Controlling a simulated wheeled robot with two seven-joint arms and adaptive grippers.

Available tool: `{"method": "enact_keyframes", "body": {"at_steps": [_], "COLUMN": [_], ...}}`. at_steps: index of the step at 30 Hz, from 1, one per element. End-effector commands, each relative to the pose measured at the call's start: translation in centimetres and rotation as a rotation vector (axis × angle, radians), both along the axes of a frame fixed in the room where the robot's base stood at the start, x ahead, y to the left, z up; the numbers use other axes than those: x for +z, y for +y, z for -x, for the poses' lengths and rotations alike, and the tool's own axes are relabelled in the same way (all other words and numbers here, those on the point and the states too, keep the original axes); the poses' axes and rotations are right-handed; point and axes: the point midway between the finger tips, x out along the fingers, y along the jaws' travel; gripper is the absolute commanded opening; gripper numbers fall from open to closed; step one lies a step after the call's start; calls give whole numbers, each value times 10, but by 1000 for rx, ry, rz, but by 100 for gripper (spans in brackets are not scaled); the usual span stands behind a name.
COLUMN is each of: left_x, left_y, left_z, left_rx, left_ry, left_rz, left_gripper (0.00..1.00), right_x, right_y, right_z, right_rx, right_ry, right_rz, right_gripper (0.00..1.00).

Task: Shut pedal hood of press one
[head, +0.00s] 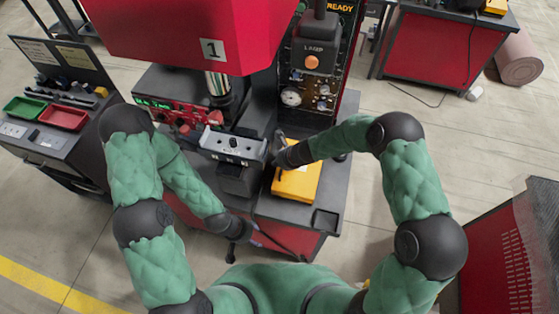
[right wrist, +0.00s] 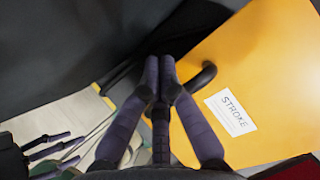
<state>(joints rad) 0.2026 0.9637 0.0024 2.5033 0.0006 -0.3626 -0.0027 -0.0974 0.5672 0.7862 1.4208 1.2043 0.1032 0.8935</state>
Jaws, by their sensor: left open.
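The yellow pedal hood (head: 297,184) is on the dark bench of press one, right of the grey control box. In the right wrist view the yellow hood (right wrist: 250,60) fills the right side, with a white STROKE label (right wrist: 231,113) and a dark bent handle (right wrist: 207,76). I cannot tell its exact tilt. My right gripper (head: 277,146) is at the hood's far left edge. In its wrist view its fingertips (right wrist: 160,62) come together beside the handle, with nothing visible between them. My left gripper (head: 258,235) is open and low at the bench's front edge, away from the hood.
The red press head (head: 190,30) marked 1 hangs above the bench. The gauge panel (head: 310,85) rises behind. A side cart with a green tray (head: 25,107) and a red tray (head: 64,117) is at left.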

Motion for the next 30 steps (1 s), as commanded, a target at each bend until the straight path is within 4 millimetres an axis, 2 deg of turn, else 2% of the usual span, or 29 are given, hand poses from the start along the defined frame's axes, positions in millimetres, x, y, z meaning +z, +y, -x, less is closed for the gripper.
{"method": "enact_keyframes", "body": {"at_steps": [1, 11, 30], "left_x": [3, 12, 13], "left_y": [0, 0, 0], "left_z": [0, 0, 0], "left_rx": [0, 0, 0], "left_ry": [0, 0, 0], "left_rz": [0, 0, 0], "left_gripper": [56, 56, 56], "right_x": [-6, -17, -20], "right_y": [1, 6, 7], "right_z": [4, 4, 4], "right_rx": [2, 2, 1], "right_ry": [12, 27, 31], "right_rz": [17, 66, 79], "right_gripper": [0, 0, 0]}}
